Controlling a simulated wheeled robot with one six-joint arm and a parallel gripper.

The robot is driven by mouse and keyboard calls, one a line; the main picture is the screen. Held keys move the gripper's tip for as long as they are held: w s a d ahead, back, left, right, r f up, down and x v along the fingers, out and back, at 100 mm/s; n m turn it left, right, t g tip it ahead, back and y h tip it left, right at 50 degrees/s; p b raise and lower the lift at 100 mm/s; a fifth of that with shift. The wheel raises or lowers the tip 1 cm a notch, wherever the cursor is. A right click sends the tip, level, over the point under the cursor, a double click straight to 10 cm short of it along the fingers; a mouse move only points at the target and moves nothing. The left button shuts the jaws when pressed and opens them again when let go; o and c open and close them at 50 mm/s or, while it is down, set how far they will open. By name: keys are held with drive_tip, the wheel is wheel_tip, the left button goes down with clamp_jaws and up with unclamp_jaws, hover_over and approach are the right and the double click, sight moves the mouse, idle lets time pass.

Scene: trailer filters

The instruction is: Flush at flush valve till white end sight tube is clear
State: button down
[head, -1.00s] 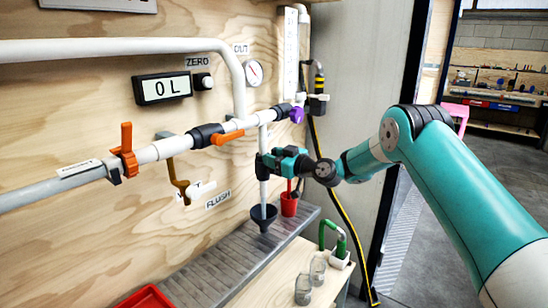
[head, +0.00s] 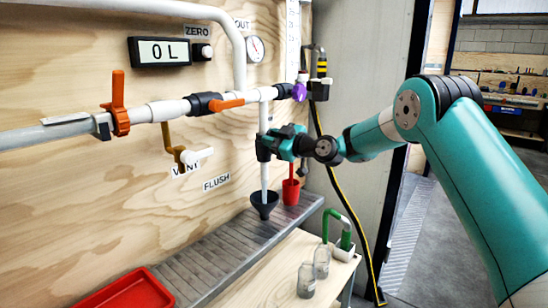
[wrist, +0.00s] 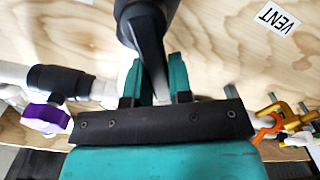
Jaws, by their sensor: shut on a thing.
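My gripper (head: 280,146) is at the vertical white pipe below the main line. In the wrist view its teal fingers (wrist: 160,80) are shut on a black valve handle (wrist: 150,45). In the head view the gripper mostly hides this flush valve, and only a dark part of its body (head: 263,148) shows. The FLUSH label (head: 216,183) is on the wall to the left. Below the valve, a white tube (head: 265,176) runs down to a black funnel (head: 264,204). I cannot tell whether the liquid in any sight tube is clear.
Orange-handled valves (head: 119,104) sit on the main line, and a purple knob (head: 299,92) is at its right. A display (head: 160,51) reads 0 L. A yellow-black hose hangs on the right.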

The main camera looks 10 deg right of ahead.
drive_tip(key=f+n+b, duration=0.1)
drive_tip(key=n+b, duration=0.3)
drive_tip(key=b, duration=0.3)
drive_tip(key=s+a+f+n+b, duration=0.1)
drive_tip(key=n+b, duration=0.3)
drive_tip(key=b, duration=0.4)
drive_tip(key=a+f+n+b, duration=0.1)
drive_tip(key=f+n+b, duration=0.1)
drive_tip(key=b, duration=0.6)
drive_tip(key=shift+s+f+n, duration=0.3)
drive_tip(key=shift+f+n, duration=0.1)
drive_tip(key=shift+n, duration=0.5)
drive_tip(key=c, duration=1)
unclamp_jaws()
drive_tip(key=shift+r, duration=0.1)
drive_tip(key=v, duration=1.7)
drive_tip(key=shift+s+d, duration=0.1)
drive_tip(key=shift+d, duration=0.1)
